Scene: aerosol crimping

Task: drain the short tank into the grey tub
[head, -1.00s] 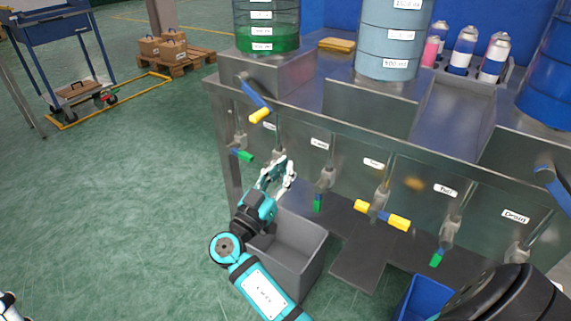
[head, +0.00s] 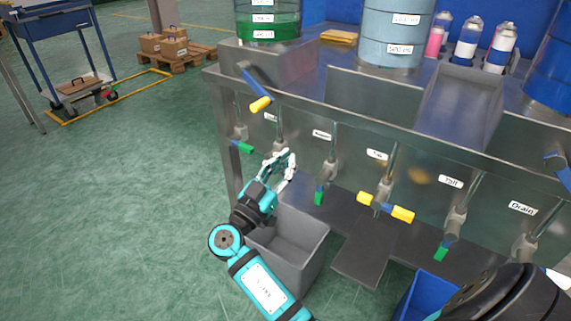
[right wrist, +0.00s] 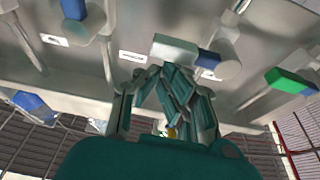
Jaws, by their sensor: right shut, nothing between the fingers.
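A clear tank with green liquid (head: 268,22) and a pale blue tank (head: 392,35) stand on a steel bench. Their tops are cut off, so I cannot tell which is the short one. The grey tub (head: 318,250) sits on the floor at the bench's front left and looks empty.
Under the bench hang pipes with green handles (head: 319,198) and a yellow-ended handle (head: 403,214). A blue lever with yellow grip (head: 260,104) sticks out at upper left. A blue tub (head: 428,292) stands at lower right.

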